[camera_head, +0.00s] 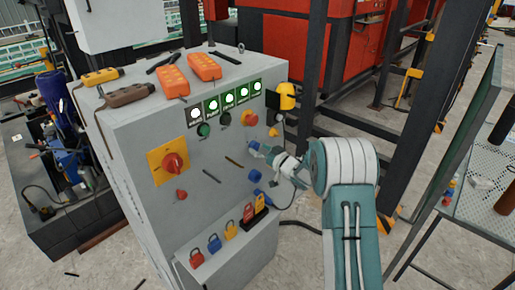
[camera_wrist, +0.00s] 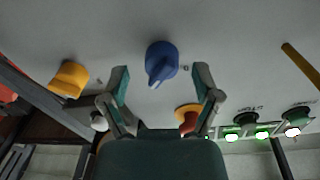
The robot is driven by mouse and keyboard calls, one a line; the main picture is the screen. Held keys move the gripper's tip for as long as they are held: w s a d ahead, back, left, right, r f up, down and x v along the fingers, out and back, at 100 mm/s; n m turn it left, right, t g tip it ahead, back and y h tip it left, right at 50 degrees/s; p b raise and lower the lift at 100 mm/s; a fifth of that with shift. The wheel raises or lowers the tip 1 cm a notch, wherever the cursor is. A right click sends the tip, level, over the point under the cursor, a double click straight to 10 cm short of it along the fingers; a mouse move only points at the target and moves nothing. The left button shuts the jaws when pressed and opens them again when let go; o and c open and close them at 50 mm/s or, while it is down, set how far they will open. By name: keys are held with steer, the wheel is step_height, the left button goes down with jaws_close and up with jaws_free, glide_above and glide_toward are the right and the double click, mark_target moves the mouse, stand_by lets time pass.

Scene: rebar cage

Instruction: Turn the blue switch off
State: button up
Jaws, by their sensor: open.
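The blue switch (camera_wrist: 161,62) is a round rotary knob on the grey panel. In the wrist view it sits near the middle, between my fingertips, its raised grip running downward and slightly left. My gripper (camera_wrist: 161,72) is open, one finger on each side of the knob, with visible gaps to both. I cannot tell how far the fingertips are from the panel. In the head view my gripper (camera_head: 262,152) is at the right part of the cabinet's front, and I cannot clearly make out the switch behind it.
The grey cabinet (camera_head: 130,150) carries a red emergency button (camera_wrist: 188,118) and a yellow knob (camera_wrist: 70,78) near the switch. Lit green indicators (camera_head: 228,98) line its top. A red rotary switch (camera_head: 173,162) is at left. Blue sockets (camera_head: 255,177) and padlocks (camera_head: 214,243) are lower down.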

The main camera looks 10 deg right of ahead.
steer(key=shift+w+a, duration=0.4)
steer(key=shift+w, duration=0.05)
jaws_close()
steer(key=shift+n, duration=0.5)
steer(key=n, duration=0.3)
steer(key=shift+n, duration=0.4)
steer(key=n, duration=0.4)
steer(key=shift+n, duration=0.3)
steer(key=n, duration=0.4)
steer(key=shift+f+n+y, duration=0.1)
steer(key=shift+n+y, duration=0.3)
steer(key=n, duration=0.4)
steer(key=shift+f+n, duration=0.15)
steer(key=shift+n, duration=0.25)
